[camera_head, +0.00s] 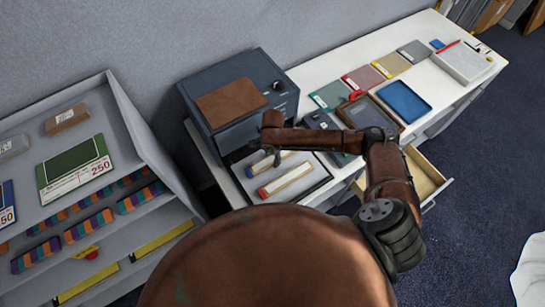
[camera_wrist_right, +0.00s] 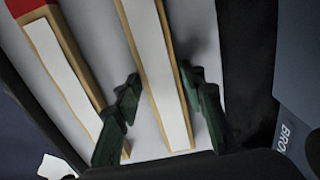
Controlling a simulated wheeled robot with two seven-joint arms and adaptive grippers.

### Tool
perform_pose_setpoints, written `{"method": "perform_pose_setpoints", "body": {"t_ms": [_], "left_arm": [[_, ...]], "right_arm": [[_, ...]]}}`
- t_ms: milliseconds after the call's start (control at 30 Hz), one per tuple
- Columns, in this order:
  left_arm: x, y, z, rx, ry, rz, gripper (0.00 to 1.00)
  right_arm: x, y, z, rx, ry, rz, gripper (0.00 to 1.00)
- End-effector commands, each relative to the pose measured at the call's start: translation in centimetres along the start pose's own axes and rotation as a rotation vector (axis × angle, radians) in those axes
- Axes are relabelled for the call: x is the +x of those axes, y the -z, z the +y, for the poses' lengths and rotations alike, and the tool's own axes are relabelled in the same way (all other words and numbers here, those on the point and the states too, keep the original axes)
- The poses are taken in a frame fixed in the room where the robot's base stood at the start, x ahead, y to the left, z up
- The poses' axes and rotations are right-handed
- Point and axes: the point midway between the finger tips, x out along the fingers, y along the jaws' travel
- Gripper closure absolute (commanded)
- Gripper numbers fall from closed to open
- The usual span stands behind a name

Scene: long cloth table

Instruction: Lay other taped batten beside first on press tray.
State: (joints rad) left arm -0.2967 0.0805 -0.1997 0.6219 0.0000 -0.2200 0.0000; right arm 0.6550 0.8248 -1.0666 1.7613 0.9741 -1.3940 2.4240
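Two wooden battens with white tape lie side by side on the pale press tray (camera_head: 318,183). The red-ended batten (camera_head: 288,180) is nearer to me. The blue-ended batten (camera_head: 263,165) is on the press side, a small gap apart. My right gripper (camera_head: 275,156) points down over the blue-ended batten. In the right wrist view my right gripper's fingers (camera_wrist_right: 161,80) stand open on either side of this batten (camera_wrist_right: 165,90), close to its edges; contact is unclear. The red-ended batten (camera_wrist_right: 65,75) lies to the left there. My left gripper is not in view.
The dark press (camera_head: 235,90) with a brown top plate stands behind the tray. To the right are a dark tray (camera_head: 370,112), a blue tray (camera_head: 404,102) and several coloured swatches. A drawer (camera_head: 424,172) is open. A shelf rack (camera_head: 120,130) stands at left.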

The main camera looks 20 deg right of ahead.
Motion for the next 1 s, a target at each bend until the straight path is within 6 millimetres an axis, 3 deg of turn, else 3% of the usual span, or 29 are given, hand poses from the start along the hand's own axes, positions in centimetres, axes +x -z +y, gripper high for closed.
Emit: {"method": "perform_pose_setpoints", "body": {"t_ms": [133,533,1000], "left_arm": [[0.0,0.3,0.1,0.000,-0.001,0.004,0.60],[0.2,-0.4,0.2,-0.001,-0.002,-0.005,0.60],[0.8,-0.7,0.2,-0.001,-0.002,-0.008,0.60]], "right_arm": [[0.0,0.0,0.0,0.000,0.000,0.000,0.51],[-0.9,-0.1,-0.1,-0.001,0.001,-0.002,0.51],[-9.8,0.0,0.0,-0.001,0.001,-0.001,0.51]]}}
